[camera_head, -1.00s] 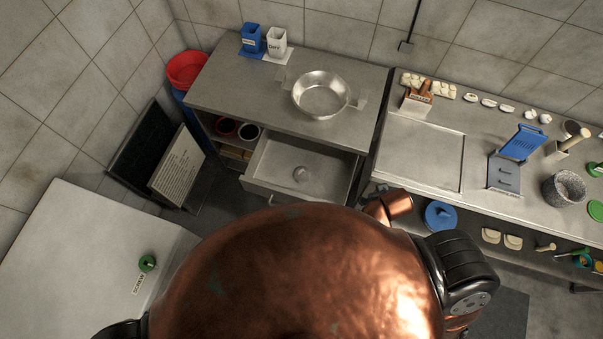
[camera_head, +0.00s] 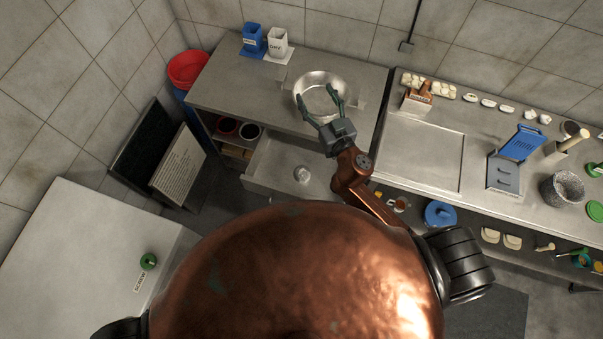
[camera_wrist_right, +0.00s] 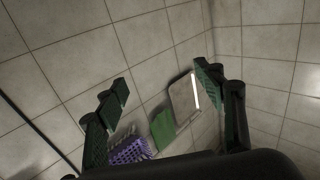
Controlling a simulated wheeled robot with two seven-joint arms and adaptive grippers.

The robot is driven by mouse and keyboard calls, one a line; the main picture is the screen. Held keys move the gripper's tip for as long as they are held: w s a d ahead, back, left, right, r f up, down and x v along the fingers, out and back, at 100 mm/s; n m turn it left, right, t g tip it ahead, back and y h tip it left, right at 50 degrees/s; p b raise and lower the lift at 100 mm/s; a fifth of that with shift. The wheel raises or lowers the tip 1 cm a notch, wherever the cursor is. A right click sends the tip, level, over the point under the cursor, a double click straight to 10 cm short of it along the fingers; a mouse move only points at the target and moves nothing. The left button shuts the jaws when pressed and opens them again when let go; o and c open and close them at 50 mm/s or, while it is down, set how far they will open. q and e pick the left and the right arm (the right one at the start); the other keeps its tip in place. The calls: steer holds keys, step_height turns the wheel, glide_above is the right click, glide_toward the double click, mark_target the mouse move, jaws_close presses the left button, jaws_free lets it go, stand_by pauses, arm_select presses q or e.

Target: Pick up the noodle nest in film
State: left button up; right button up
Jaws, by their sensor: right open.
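A small pale, shiny lump, which looks like the noodle nest in film (camera_head: 302,174), lies in the open drawer (camera_head: 268,158) under the left counter. My right gripper (camera_head: 319,95) is open with its fingers apart and empty. In the head view it appears over the metal bowl (camera_head: 321,77), above and to the right of the nest; its height over the bowl is hard to tell. In the right wrist view the open fingers (camera_wrist_right: 163,80) face the tiled wall, and the nest is not seen there. My left gripper is out of view.
Blue and white containers (camera_head: 277,43) stand at the counter's back left. The right counter (camera_head: 420,150) holds a blue press (camera_head: 521,142) and a grey mortar (camera_head: 563,188). A purple basket (camera_wrist_right: 130,150) and green item (camera_wrist_right: 163,130) show in the wrist view.

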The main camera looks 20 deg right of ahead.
steer(key=s+a+r+n+g+y, duration=0.1)
steer(key=a+n+g+y, duration=0.2)
steer(key=a+n+y, duration=1)
steer(key=s+a+f+m+g+h, duration=0.1)
steer(key=s+a+f+m+g, duration=0.25)
steer(key=a, duration=0.55)
steer(key=n+g+h, duration=0.2)
steer(key=g+h, duration=0.8)
steer(key=h, duration=0.1)
glide_toward(302, 172)
steer(key=shift+w+a+f, duration=0.3)
steer(key=shift+a+f, duration=0.05)
steer(key=shift+a, duration=0.2)
steer(key=shift+f, duration=0.95)
steer(key=b+x, duration=0.1)
steer(key=x, duration=0.4)
steer(key=shift+f, duration=0.45)
steer(key=shift+c, duration=0.3)
steer(key=c, duration=1.2)
